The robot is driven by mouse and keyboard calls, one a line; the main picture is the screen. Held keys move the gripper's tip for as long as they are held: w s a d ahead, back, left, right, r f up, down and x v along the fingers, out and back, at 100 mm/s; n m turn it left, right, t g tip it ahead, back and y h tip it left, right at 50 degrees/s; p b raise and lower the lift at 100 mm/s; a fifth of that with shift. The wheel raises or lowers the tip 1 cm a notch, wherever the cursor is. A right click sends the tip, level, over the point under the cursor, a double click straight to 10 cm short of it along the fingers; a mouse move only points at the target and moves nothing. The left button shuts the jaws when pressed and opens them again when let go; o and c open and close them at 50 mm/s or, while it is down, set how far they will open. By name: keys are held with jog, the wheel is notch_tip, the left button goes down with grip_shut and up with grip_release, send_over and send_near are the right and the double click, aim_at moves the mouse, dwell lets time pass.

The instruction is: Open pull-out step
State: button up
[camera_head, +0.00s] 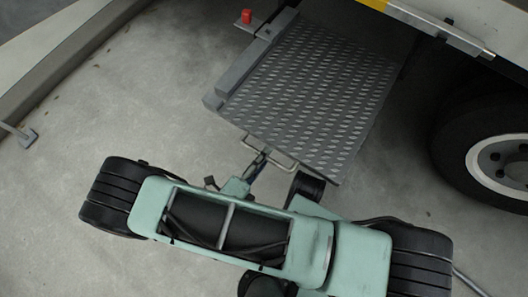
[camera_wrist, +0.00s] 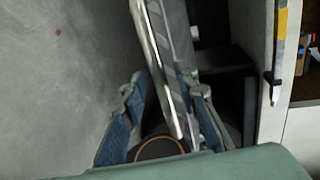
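The pull-out step (camera_head: 310,90) is a grey tread-plate platform that sticks well out from under the truck. A thin metal handle (camera_head: 268,152) is on its near edge. My gripper (camera_head: 258,165) is at the left part of this handle, partly hidden by my arm. In the wrist view, the handle bar (camera_wrist: 158,65) and the step's edge (camera_wrist: 178,45) run down between the two blue-padded fingers of my gripper (camera_wrist: 160,78). The fingers are apart, with a gap left of the bar. The right finger overlaps the step's edge; I cannot tell whether it touches.
A truck wheel (camera_head: 490,150) stands to the right of the step. A red block (camera_head: 246,16) is on the truck's frame at the step's upper left. A kerb (camera_head: 45,75) runs along the left. The concrete floor (camera_head: 150,80) left of the step is clear.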

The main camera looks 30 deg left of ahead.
jog(key=shift+w+r, duration=0.1)
jog(key=shift+r, duration=0.4)
jog(key=o, duration=1)
notch_tip(320, 180, up, 7)
jog(key=shift+w+f, duration=0.1)
jog(key=shift+r, duration=0.6)
jog(key=c, duration=0.6)
jog(key=shift+r, duration=0.25)
jog(key=c, duration=0.4)
jog(key=shift+r, duration=0.35)
